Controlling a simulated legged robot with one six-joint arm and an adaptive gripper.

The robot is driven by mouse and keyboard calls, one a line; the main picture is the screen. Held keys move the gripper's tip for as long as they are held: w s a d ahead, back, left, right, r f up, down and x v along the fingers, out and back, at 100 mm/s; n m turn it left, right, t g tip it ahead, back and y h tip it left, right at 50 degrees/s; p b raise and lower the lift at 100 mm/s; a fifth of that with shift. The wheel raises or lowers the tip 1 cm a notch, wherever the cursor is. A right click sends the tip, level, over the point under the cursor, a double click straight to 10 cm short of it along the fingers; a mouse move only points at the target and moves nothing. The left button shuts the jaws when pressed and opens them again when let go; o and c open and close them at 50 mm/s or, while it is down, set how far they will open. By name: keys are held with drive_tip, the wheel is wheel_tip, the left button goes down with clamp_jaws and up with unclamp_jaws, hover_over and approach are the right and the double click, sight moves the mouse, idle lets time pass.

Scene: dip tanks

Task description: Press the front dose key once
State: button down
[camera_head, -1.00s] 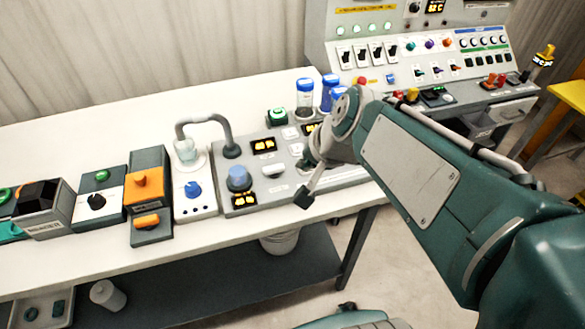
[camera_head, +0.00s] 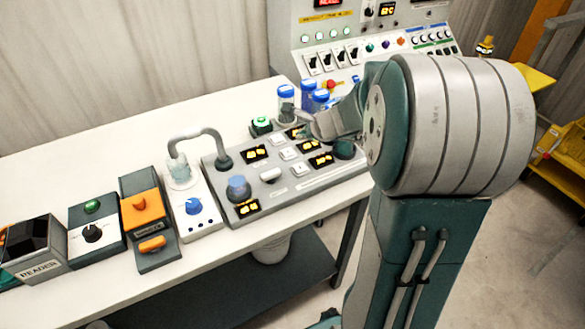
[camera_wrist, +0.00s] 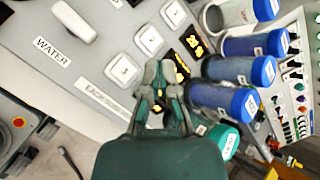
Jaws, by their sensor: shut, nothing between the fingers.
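The dosing panel (camera_head: 275,198) lies on the white bench with three small white keys in a slanting row. The front key (camera_head: 300,168) is nearest the bench's front edge; the middle key (camera_head: 291,153) is behind it. In the wrist view the front key (camera_wrist: 122,70) shows unpressed-looking and uncovered, left of my gripper (camera_wrist: 160,72). The middle key (camera_wrist: 148,40) and back key (camera_wrist: 174,13) lie above it. My gripper is shut and empty, over the panel beside the keys. Its height above the panel is hard to tell. In the head view my arm hides part of it.
Blue-capped jars (camera_head: 286,100) stand behind the panel, close to my gripper in the wrist view. A grey spout (camera_head: 205,133) arches over a beaker at the panel's left. Small control boxes (camera_head: 140,215) line the bench's left. A switch console (camera_head: 310,35) stands behind.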

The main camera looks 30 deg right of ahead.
sight(301, 168)
drive_tip(key=f, duration=0.3)
drive_tip(key=shift+a+f, duration=0.3)
drive_tip(key=shift+a, duration=0.1)
drive_tip(key=f, duration=0.2)
drive_tip(key=d+f, duration=0.1)
drive_tip(key=f, duration=0.1)
drive_tip(key=shift+d+f, duration=0.2)
drive_tip(key=shift+f, duration=0.2)
drive_tip(key=shift+a+f, duration=0.2)
drive_tip(key=shift+a, duration=0.25)
drive_tip(key=shift+d, duration=0.3)
drive_tip(key=shift+a, duration=0.15)
drive_tip(key=shift+f, duration=0.15)
drive_tip(key=shift+f, duration=0.2)
